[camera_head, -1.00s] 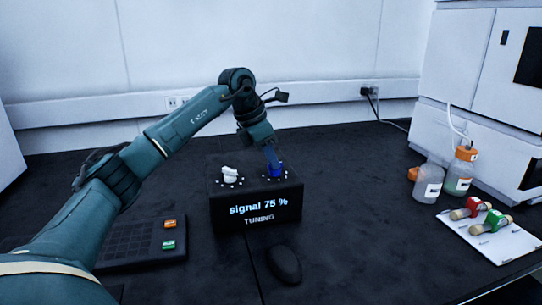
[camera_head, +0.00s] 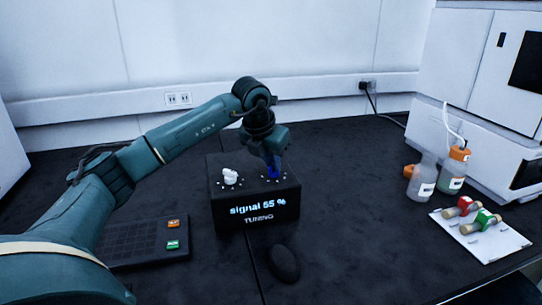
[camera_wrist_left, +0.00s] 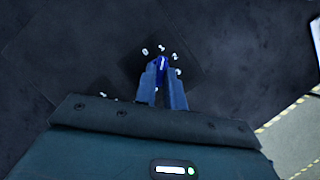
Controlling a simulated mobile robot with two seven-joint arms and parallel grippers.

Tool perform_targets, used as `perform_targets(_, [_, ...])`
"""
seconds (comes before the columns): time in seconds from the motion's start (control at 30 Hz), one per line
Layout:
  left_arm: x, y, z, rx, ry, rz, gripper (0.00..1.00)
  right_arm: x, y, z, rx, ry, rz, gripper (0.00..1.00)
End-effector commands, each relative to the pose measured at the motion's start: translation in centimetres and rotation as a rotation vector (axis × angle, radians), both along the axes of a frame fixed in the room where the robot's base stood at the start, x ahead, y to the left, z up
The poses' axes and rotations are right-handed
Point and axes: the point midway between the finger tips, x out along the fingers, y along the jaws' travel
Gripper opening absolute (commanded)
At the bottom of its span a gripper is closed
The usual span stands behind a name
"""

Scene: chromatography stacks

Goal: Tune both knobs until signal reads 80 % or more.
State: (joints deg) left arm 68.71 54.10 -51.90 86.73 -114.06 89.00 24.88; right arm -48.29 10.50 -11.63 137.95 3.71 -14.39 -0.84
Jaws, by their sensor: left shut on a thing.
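The black tuning box (camera_head: 228,214) stands on the dark bench, its front display reading "signal 55 %" above "TUNING". A white knob (camera_head: 230,177) is on the left of its top, with nothing touching it. A blue knob (camera_head: 270,174) is on the right of its top, partly hidden by the fingers. My left gripper (camera_head: 272,163) reaches down from above and is shut on the blue knob. In the left wrist view the blue knob (camera_wrist_left: 162,63) sits between the fingertips (camera_wrist_left: 161,70), with white dial numbers around it. My right gripper is not in view.
A black mouse (camera_head: 284,262) lies in front of the box. A dark keypad (camera_head: 135,243) with orange and green keys is at left. Bottles (camera_head: 423,178) and a white sheet (camera_head: 490,245) with red and green capped items are at right, beside a white instrument (camera_head: 470,75).

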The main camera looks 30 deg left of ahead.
Motion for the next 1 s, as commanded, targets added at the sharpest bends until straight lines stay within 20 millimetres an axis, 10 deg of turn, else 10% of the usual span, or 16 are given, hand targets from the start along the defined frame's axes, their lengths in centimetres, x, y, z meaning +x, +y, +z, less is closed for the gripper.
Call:
perform_targets(0.67, [0.04, -0.10, 0.05, -0.001, -0.002, 0.072, 0.00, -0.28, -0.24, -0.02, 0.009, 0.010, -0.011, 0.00])
perform_targets(1.0, [0.03, -0.09, 0.03, 0.000, -0.001, 0.071, 0.33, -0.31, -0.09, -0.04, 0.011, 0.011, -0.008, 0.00])
